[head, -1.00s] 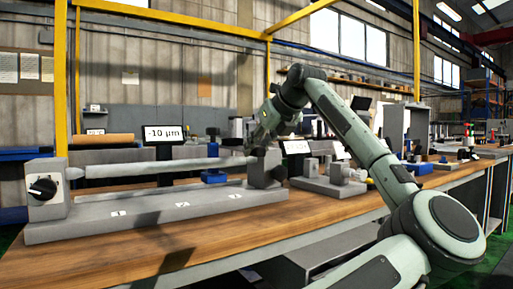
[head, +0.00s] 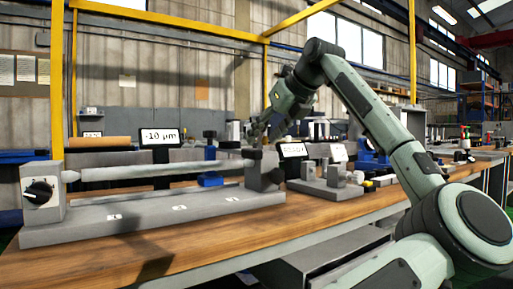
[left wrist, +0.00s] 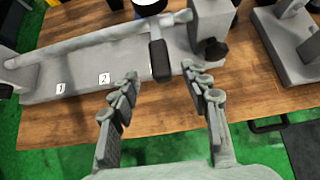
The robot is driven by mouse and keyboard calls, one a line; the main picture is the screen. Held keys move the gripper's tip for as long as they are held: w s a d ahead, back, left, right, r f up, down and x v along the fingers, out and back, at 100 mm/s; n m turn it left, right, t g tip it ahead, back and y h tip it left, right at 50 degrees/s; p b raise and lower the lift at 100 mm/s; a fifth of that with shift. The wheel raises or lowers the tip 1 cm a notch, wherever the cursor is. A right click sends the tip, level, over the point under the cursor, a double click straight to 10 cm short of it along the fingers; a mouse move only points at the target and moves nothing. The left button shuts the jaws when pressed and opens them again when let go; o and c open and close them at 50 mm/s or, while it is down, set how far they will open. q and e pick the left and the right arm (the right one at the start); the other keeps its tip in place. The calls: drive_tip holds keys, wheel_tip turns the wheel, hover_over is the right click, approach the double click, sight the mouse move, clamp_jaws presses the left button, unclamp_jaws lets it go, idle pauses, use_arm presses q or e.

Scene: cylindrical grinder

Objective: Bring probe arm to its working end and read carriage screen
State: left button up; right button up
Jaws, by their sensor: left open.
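The grey grinder bench fixture (head: 150,215) lies on the wooden table with a long horizontal bar (head: 150,171) between its end blocks. A small black screen (head: 161,137) behind it reads about -10 µm. A blue carriage (head: 210,180) stands behind the bar near its right end. In the left wrist view, a stalk ending in a black block (left wrist: 160,62), possibly the probe arm, reaches forward from the carriage over the fixture. My left gripper (left wrist: 158,82) is open, with its fingers on either side of and short of the black block. It also shows in the head view (head: 258,128).
A second screen (head: 293,150) and a smaller grey fixture (head: 325,183) stand to the right. A dial knob (head: 40,190) is on the left end block. The table's front strip is clear. My right gripper is out of view.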

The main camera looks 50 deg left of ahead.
use_arm(q)
drive_tip(key=v, duration=0.5)
idle(1.2)
